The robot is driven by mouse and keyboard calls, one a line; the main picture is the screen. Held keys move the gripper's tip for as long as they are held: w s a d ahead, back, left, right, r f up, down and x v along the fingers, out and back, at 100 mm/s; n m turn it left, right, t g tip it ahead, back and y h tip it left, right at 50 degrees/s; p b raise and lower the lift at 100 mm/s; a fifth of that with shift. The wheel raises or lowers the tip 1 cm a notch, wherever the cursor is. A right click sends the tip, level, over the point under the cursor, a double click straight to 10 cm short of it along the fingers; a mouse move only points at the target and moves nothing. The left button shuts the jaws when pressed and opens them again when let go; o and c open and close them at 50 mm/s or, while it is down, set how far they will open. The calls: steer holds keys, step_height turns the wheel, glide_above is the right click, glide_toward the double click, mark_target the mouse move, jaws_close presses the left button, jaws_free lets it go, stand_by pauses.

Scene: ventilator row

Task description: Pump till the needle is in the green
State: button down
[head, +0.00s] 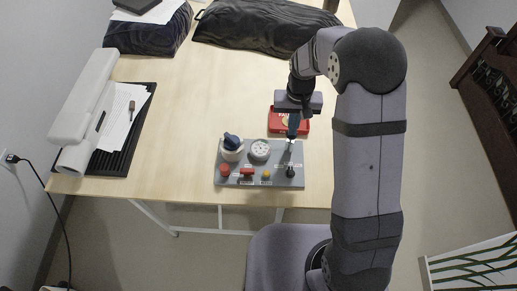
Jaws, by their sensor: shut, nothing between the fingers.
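A grey control panel (258,182) lies near the front edge of the table. A round white gauge (260,149) sits at its upper middle; its needle and any green zone are too small to read. A white round part with a dark blue knob (231,141) stands left of the gauge. A black knob or plunger (290,172) is at the panel's lower right. My gripper (292,137) points down, shut and empty, over the panel's upper right, right of the gauge. I cannot tell whether it touches anything there.
The panel's front row has a red button (225,169), a red switch (247,171) and a small yellow button (266,175). A red box (275,120) lies just behind the panel. A black tray (143,110) with papers is at left; dark bags lie at the back.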

steer(key=shift+f+b, duration=0.75)
steer(key=shift+f, duration=0.65)
steer(key=shift+r+p, duration=1.2)
steer(key=shift+r, duration=0.3)
steer(key=shift+f, duration=0.25)
steer(key=shift+r, duration=0.25)
steer(key=shift+r+p, duration=0.1)
steer(key=shift+p, duration=0.2)
steer(key=shift+r+p, duration=1.6)
steer(key=shift+r, duration=0.35)
steer(key=shift+f, duration=0.1)
